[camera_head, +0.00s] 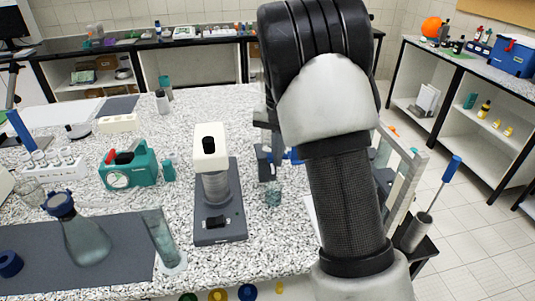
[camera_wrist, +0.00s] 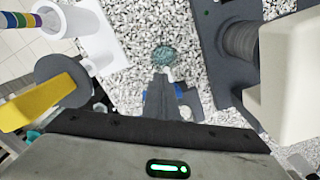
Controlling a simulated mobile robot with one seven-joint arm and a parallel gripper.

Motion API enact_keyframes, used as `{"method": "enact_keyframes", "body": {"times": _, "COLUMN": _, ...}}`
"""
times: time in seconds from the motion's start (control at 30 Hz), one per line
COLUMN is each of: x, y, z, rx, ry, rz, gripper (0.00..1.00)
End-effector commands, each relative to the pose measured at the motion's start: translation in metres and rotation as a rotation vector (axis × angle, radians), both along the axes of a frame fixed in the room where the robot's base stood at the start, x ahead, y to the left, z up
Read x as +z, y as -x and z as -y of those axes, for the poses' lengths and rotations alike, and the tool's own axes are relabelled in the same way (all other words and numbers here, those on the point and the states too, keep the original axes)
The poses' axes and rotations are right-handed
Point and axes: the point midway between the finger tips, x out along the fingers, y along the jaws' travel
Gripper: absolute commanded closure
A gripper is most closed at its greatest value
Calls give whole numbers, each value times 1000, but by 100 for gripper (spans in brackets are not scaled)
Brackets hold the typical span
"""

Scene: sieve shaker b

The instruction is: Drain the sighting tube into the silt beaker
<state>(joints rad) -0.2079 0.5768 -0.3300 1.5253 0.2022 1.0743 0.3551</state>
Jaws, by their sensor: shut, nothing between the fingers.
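A small teal-grey cup (camera_head: 273,193), which looks like the silt beaker, stands right of the sieve shaker in the head view. It also shows just beyond my fingertips in the wrist view (camera_wrist: 164,55). My gripper (camera_wrist: 164,78) is shut and empty, pointing toward the cup; I cannot tell whether they touch. A hollow white cylinder (camera_wrist: 65,20) on a white base stands upper left in the wrist view. It may be the sighting tube, but I cannot confirm this. A yellow bar (camera_wrist: 40,100) lies across a grey disc beside it.
The sieve shaker (camera_head: 230,210) stands close beside the cup. A slim glass cylinder (camera_head: 161,238), a flask (camera_head: 85,238) and a green device (camera_head: 130,167) stand farther left. A pale frame (camera_head: 409,185) rises right of my arm. The speckled bench behind the shaker has free room.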

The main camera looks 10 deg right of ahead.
Motion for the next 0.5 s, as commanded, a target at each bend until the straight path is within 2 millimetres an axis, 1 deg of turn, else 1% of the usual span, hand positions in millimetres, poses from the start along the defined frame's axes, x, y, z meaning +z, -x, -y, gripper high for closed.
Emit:
{"method": "enact_keyframes", "body": {"times": 0.33, "x": 2, "y": -6, "z": 0, "rx": 2, "ry": -1, "rz": 5, "gripper": 100}}
{"method": "enact_keyframes", "body": {"times": 0.43, "x": 8, "y": -6, "z": 0, "rx": 2, "ry": -1, "rz": 6, "gripper": 100}}
{"method": "enact_keyframes", "body": {"times": 0.5, "x": 15, "y": -5, "z": 0, "rx": 2, "ry": -1, "rz": 8, "gripper": 100}}
